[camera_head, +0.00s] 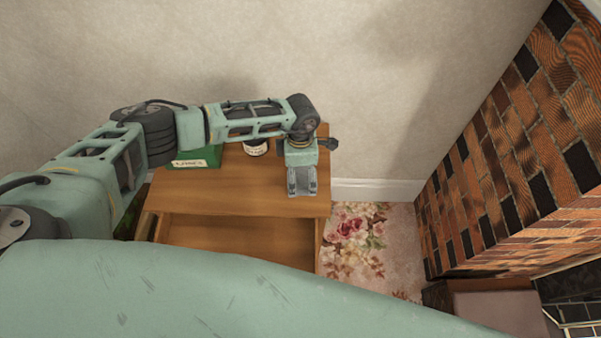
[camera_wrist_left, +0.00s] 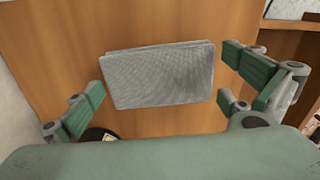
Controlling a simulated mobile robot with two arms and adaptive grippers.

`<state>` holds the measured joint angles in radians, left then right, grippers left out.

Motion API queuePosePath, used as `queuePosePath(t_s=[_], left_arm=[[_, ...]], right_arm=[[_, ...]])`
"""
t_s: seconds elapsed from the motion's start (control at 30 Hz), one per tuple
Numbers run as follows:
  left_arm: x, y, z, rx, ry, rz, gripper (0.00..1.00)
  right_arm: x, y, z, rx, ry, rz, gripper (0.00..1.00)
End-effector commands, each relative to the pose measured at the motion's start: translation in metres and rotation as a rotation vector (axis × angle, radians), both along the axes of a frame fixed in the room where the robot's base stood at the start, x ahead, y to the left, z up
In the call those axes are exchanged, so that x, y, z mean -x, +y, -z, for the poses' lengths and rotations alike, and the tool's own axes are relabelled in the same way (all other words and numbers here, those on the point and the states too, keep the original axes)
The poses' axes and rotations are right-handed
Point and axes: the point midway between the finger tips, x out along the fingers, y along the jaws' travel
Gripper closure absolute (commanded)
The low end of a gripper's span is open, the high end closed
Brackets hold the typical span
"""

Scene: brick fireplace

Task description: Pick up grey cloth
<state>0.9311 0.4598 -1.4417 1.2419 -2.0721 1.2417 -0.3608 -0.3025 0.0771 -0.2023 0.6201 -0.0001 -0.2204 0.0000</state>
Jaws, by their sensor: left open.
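The grey cloth (camera_wrist_left: 160,75) lies folded into a flat rectangle on the wooden table top in the left wrist view. My left gripper (camera_wrist_left: 165,95) is open, with its green fingers on either side of the cloth and apart from it. In the head view my left gripper (camera_head: 302,188) points down over the right end of the wooden table (camera_head: 240,200). The cloth cannot be made out clearly there, as the gripper covers that spot. My right gripper is not in view.
A green box (camera_head: 205,154) and a small white-labelled container (camera_head: 256,148) stand at the back of the table, near my left arm. An open shelf (camera_head: 240,238) lies below the top. A wall is behind; a brick fireplace (camera_head: 500,150) stands right, beyond flowered carpet (camera_head: 365,240).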

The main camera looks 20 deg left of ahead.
Motion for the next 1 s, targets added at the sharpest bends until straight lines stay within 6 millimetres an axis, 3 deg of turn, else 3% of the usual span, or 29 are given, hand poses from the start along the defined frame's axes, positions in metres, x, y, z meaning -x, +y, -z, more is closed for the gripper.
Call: queuePosePath(t_s=[0.1,0.3,0.67,1.0], left_arm=[[0.0,0.0,0.006,0.001,0.0,0.0,0.0],[0.0,0.0,0.007,0.001,0.0,0.0,0.01],[0.0,0.0,0.006,0.0,0.0,0.0,0.32],[-0.001,0.0,0.002,0.0,-0.001,0.0,0.32]], right_arm=[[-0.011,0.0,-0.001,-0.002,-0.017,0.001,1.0],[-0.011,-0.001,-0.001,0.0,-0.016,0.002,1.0],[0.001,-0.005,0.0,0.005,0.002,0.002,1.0],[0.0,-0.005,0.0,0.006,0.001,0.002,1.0]])
